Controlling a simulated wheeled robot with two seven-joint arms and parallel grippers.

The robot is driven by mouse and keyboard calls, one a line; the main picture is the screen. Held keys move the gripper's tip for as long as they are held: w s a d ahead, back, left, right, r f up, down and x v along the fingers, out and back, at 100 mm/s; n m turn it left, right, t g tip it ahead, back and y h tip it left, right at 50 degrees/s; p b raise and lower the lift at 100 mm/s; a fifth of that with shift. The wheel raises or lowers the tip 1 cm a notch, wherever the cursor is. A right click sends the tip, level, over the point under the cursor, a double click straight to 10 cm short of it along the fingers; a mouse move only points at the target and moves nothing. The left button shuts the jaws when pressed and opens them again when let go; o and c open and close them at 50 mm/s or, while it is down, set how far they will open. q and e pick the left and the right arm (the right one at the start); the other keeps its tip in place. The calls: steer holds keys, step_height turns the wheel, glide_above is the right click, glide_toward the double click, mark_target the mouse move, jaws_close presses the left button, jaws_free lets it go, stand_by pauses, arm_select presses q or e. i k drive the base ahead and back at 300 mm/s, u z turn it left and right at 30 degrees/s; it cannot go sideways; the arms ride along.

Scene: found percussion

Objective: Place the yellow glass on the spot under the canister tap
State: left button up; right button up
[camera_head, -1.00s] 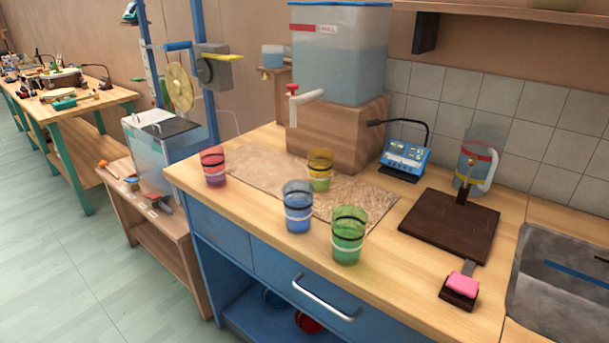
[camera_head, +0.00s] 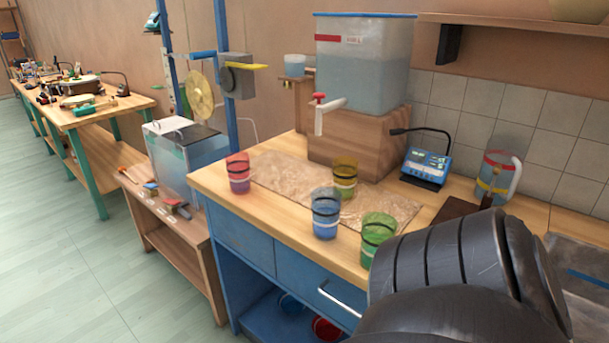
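The yellow glass (camera_head: 344,178) stands upright on the stone-like mat (camera_head: 283,172) on the counter, in front of the wooden block. The canister (camera_head: 362,68) sits on that wooden block (camera_head: 350,141). Its tap (camera_head: 329,106), with a red knob and white spout, sticks out to the left front. The spot under the tap is on the mat, left of the yellow glass; no glass stands there. A dark grey part of my arm fills the lower right. Neither of my grippers shows.
A red glass (camera_head: 238,173) stands at the counter's left edge. A blue glass (camera_head: 325,213) and a green glass (camera_head: 377,238) stand in front of the yellow one. A blue device (camera_head: 426,168) and a clear jug (camera_head: 497,178) stand to the right.

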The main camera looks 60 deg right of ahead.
mark_target(317, 185)
steer(key=i, duration=1.65)
steer(key=z, duration=2.1)
